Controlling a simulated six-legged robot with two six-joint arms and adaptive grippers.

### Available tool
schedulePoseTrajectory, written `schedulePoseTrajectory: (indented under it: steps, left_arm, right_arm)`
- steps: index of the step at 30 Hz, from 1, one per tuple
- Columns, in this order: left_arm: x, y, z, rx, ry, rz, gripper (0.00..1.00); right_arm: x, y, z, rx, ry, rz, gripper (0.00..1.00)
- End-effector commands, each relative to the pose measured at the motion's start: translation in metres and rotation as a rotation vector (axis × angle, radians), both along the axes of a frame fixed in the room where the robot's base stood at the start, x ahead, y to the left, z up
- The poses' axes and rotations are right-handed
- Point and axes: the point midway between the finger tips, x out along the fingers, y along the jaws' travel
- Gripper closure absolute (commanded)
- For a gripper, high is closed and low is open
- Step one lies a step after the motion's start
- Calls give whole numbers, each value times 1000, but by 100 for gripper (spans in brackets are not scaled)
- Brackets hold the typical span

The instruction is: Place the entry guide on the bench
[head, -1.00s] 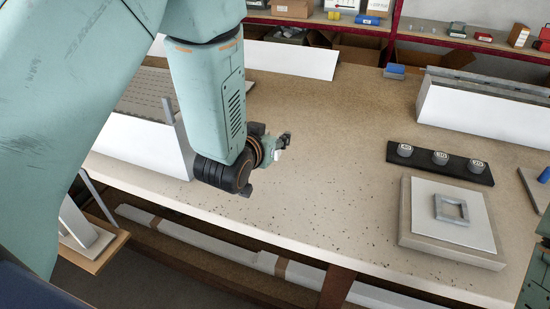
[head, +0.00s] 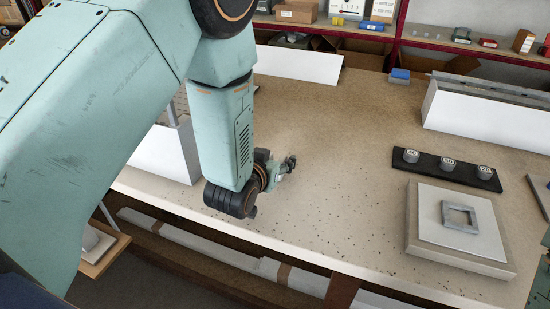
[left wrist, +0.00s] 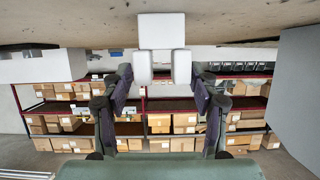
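A white piece, which I take for the entry guide (left wrist: 161,30), shows in the left wrist view as a square block with two shorter blocks side by side. My right gripper is not in view.
A grey slab with a white plate (head: 425,225) and a square grey frame (head: 460,216) lies to the right. Behind it is a black strip (head: 448,164) with several round grey pieces. White long profiles (head: 470,110) stand further back. The middle bench is clear.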

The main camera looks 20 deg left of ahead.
Motion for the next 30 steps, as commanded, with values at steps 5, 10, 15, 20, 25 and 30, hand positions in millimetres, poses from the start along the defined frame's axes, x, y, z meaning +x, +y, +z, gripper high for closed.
schedulePoseTrajectory:
  steps: [5,10,15,20,25,30]
  left_arm:
    - [0,0,0,0,0,0,30]
    - [0,0,0,0,0,0,30]
    - [-7,0,5,1,1,0,30]
    - [-32,0,15,2,2,-1,30]
    - [-63,1,28,3,1,-2,30]
    - [-90,1,39,3,2,-2,30]
  right_arm:
    - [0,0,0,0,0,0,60]
    - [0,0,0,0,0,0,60]
    - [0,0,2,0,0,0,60]
    - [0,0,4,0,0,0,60]
    - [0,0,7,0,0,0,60]
    - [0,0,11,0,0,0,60]
